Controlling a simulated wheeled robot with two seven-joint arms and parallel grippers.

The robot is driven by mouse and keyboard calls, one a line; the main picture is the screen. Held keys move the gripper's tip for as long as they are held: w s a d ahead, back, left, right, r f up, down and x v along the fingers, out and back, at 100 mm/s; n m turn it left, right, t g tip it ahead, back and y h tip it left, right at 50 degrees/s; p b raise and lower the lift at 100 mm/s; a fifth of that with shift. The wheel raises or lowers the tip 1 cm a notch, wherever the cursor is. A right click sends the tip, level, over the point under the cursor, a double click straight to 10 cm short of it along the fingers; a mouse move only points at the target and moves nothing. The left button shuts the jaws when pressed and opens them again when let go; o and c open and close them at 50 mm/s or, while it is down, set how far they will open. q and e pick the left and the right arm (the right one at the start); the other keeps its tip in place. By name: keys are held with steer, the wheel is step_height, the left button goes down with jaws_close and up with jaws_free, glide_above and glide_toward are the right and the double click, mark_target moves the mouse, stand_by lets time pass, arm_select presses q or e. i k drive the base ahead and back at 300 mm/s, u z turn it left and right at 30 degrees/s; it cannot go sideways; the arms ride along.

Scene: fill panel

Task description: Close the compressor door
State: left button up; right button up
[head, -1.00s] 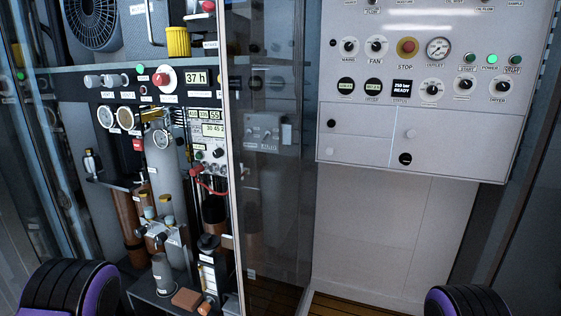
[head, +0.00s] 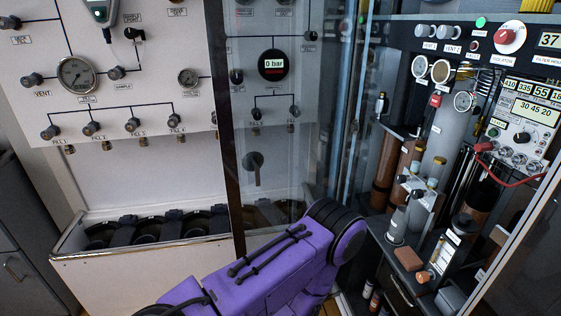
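The compressor cabinet (head: 400,190) stands open at the right of the head view, with its pipes, gauges and cylinders showing. A glass door (head: 290,110) with a dark vertical edge stands swung out on the cabinet's left side. A grey handle (head: 255,165) is on it, and part of the fill panel shows through the glass. A second glass panel's slanted metal edge (head: 525,215) crosses the lower right. My purple arm comes in from the bottom left, and its black-banded joint overlaps the lower part of the left door. I cannot tell whether it touches. Neither gripper shows.
The white fill panel (head: 140,100) with gauges and knobs is at the left, above a metal trough (head: 150,254) holding dark round fittings. A grey cabinet (head: 25,240) is at the far left. Little floor shows.

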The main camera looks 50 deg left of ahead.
mark_target(213, 12)
steer(key=u, duration=0.2)
steer(key=k, duration=0.35)
steer(key=u, duration=1.2)
steer(key=i, duration=0.65)
steer(key=z, duration=0.2)
